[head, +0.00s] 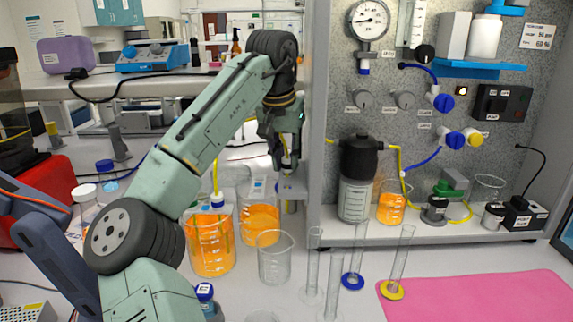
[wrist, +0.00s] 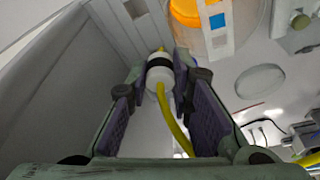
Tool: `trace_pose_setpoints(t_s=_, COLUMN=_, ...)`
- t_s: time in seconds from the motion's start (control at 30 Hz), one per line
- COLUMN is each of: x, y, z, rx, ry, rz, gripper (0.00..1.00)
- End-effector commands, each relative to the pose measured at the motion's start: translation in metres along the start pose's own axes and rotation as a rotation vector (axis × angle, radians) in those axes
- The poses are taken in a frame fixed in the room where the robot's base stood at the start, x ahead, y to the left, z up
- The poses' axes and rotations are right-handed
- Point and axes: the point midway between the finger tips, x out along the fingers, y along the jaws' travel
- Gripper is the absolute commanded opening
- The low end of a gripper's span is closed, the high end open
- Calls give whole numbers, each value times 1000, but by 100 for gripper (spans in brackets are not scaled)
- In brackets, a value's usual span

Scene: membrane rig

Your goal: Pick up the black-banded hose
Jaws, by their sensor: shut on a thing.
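The black-banded hose (wrist: 160,79) is a yellow tube with a white cylindrical fitting and a black band around it. In the wrist view the fitting lies between the purple pads of my gripper (wrist: 160,85), which is shut on it. The yellow tube runs from the fitting back toward the palm. In the head view my gripper (head: 286,163) is at the left side wall of the rig, just above a small grey bracket (head: 293,188). The hose there is mostly hidden by the fingers, and I cannot tell whether the bracket still touches it.
Beakers of orange liquid (head: 211,252) stand left of the rig wall (head: 317,130); one has another yellow tube (head: 217,180) in it. An empty beaker (head: 274,262) and several glass cylinders (head: 355,262) stand in front. The pink mat (head: 480,300) at right is clear.

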Motion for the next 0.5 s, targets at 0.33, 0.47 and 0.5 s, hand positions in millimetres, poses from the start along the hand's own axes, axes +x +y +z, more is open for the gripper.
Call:
trace_pose_setpoints(t_s=0.33, x=-63, y=0, z=-17, rx=-1, ry=1, rz=-4, gripper=5)
trace_pose_setpoints(t_s=0.47, x=-85, y=1, z=-24, rx=-1, ry=1, rz=-3, gripper=5)
trace_pose_setpoints(t_s=0.5, x=-91, y=1, z=-26, rx=-1, ry=0, rz=-2, gripper=5)
